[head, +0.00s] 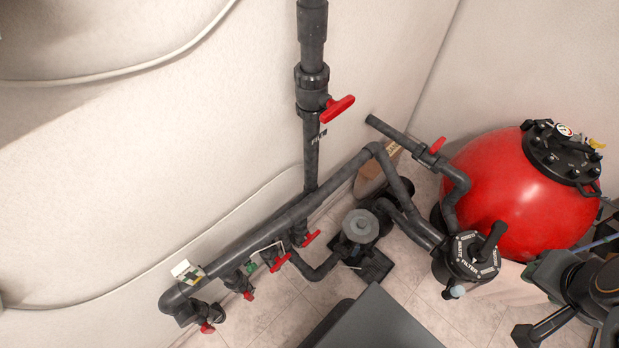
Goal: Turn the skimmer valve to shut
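Several valves with red handles sit on dark grey pipes. One red handle (338,108) is on the vertical pipe at upper centre and sticks out to the right. A row of red handles hangs below the long sloping pipe: one (310,239), a second (280,262), a third (248,295) and a fourth (207,328). Another red handle (437,146) is near the red tank. Small tags hang by some valves, but I cannot read which is the skimmer's. My gripper (546,327) is at the lower right edge, partly cut off, far from the row of valves.
A red filter tank (525,190) with a black top stands at right. A black multiport valve (473,255) and a grey-lidded pump (360,227) stand before it. A cardboard box (377,170) is behind the pipes. Tiled floor (285,315) is clear near the lower valves.

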